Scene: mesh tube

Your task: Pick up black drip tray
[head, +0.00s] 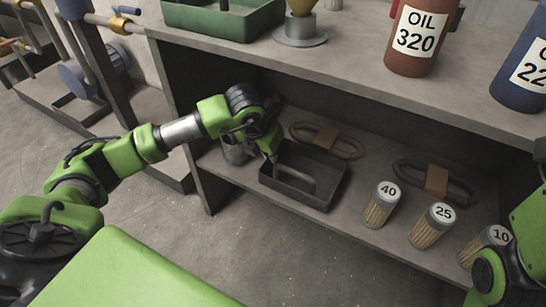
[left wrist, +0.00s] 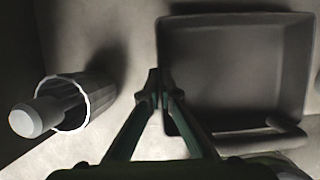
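The black drip tray (head: 325,193) is an open rectangular tray with a raised handle-like bar at its near side, on the lower shelf. In the left wrist view the tray (left wrist: 240,65) fills the upper right. My left gripper (head: 270,155) reaches down at the tray's left wall. In the left wrist view its fingers (left wrist: 162,88) come close together with the wall between them, and seem shut on it. The exact contact is partly hidden. Only part of my right arm shows at the right edge of the head view; its gripper is out of view.
A grey cylinder (head: 234,152), with a rounded end in the left wrist view (left wrist: 62,103), stands left of the tray. The upper shelf board (head: 350,68) overhangs.

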